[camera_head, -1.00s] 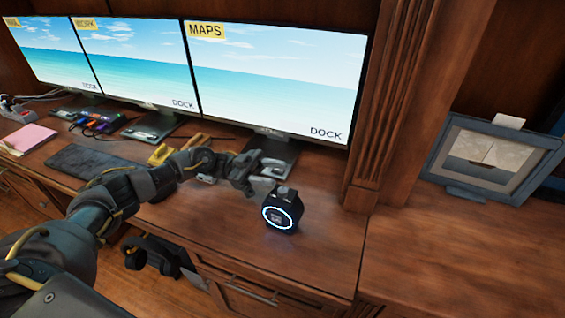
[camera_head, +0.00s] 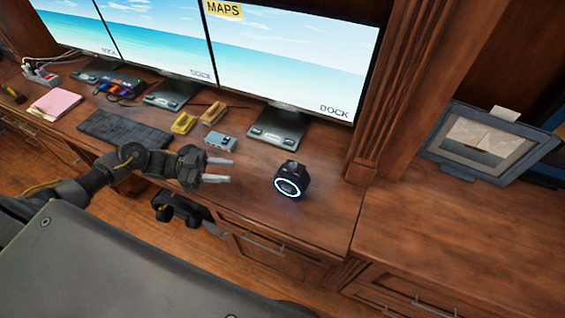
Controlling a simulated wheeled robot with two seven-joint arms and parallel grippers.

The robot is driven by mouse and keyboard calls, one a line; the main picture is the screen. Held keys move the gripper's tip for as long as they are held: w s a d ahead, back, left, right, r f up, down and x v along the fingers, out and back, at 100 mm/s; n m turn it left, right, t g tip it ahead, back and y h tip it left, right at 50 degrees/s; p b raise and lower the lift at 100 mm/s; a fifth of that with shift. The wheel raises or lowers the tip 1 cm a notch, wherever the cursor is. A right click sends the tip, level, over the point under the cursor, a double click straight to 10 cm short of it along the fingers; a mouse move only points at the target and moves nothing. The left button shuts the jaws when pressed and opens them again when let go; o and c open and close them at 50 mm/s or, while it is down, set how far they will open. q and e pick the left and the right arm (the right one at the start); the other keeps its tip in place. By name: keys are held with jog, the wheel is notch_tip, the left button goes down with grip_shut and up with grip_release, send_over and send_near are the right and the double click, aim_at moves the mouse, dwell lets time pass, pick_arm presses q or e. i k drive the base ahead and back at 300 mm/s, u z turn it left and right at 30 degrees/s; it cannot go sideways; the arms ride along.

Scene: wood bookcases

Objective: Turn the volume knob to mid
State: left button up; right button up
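A small dark device (camera_head: 290,181) with a glowing white-blue ring on its front stands near the desk's front edge, right of centre. It has a short grey piece on top, which may be the volume knob; its setting is too small to read. My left gripper (camera_head: 231,171) is to the left of the device, with a clear gap between them. Its two pale fingers are apart and point right toward the device, with nothing between them.
A grey-blue box (camera_head: 220,141) and yellow items (camera_head: 184,123) lie behind my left gripper, near a dark keyboard (camera_head: 122,131). A monitor base (camera_head: 277,128) stands behind the device. A framed picture (camera_head: 487,145) leans at right. The desk right of the device is clear.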

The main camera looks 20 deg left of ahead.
aim_at(292, 167)
jog(key=u, duration=1.05)
jog(key=k, duration=0.85)
jog(key=z, duration=0.9)
jog(key=i, duration=1)
